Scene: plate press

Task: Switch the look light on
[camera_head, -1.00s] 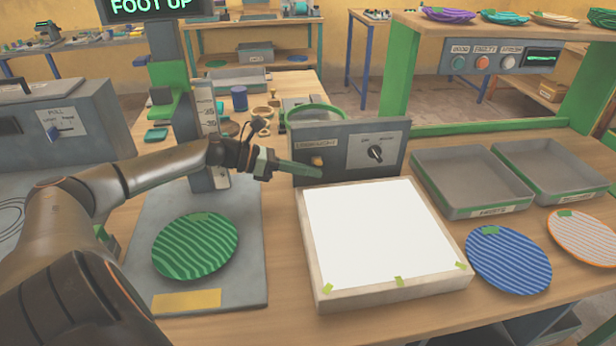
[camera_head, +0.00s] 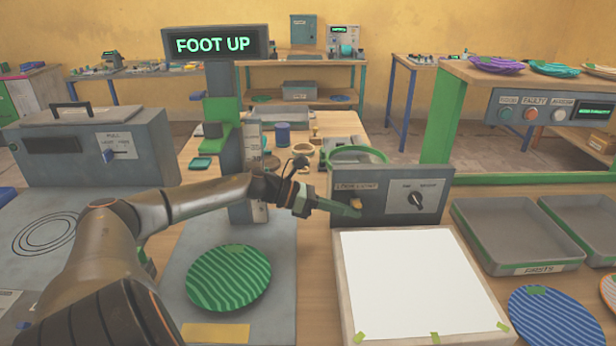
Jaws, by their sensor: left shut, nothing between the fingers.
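The fingertips partly cover the panel below the switch. My right gripper is not in view.
A green striped plate (camera_head: 229,278) lies on the press base under my left arm. Grey trays (camera_head: 516,235) and a blue striped plate (camera_head: 555,318) are at the right. A sign (camera_head: 215,44) reads "FOOT UP". A grey box (camera_head: 95,148) stands left.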

